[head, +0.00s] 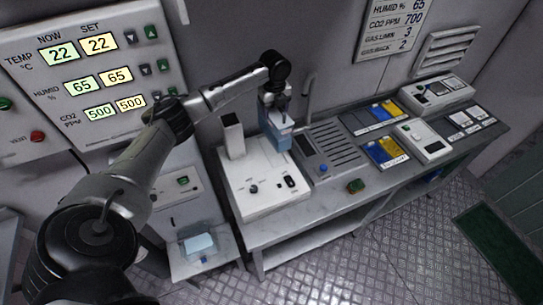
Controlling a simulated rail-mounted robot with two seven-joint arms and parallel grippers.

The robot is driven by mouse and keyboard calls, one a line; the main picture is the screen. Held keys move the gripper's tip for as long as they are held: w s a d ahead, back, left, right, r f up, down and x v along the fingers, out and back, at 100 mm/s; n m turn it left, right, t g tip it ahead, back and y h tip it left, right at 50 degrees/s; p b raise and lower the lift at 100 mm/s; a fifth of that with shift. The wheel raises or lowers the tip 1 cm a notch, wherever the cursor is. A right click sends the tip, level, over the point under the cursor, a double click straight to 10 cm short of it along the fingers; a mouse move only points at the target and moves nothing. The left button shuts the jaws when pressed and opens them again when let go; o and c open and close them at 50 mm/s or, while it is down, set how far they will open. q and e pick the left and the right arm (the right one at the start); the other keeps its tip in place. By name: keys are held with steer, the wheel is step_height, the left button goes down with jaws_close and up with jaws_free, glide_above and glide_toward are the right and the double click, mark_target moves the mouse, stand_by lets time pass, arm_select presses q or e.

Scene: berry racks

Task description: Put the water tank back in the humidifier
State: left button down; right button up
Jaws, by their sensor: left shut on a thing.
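The humidifier (262,192) is a white box on the left end of the bench, with a knob and a switch on top. A white upright spout (231,137) rises at its back left. My left gripper (279,112) points down over the humidifier's back right and is shut on the water tank (278,138), a pale blue block with a whitish upper part. The tank is upright, at the humidifier's back right corner. I cannot tell whether its bottom is in the humidifier or just above it. My right gripper is not in view.
A grey grilled unit (335,149) with a blue knob stands close to the right of the tank. Coloured trays (385,152) and white devices (425,141) fill the bench further right. A wall panel (92,75) is behind my left arm. A pale blue box (199,245) sits lower left.

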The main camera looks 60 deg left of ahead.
arm_select(q)
steer(key=shift+a+f+m, duration=0.15)
steer(key=shift+a+m, duration=0.15)
steer(key=shift+a, duration=0.4)
steer(key=shift+a+f+b, duration=0.1)
steer(key=shift+f+b, duration=0.1)
steer(key=shift+b, duration=0.1)
steer(key=shift+s+f, duration=0.1)
steer(key=shift+f, duration=4.65)
steer(key=shift+c, duration=1)
jaws_free()
steer(key=shift+f, duration=0.15)
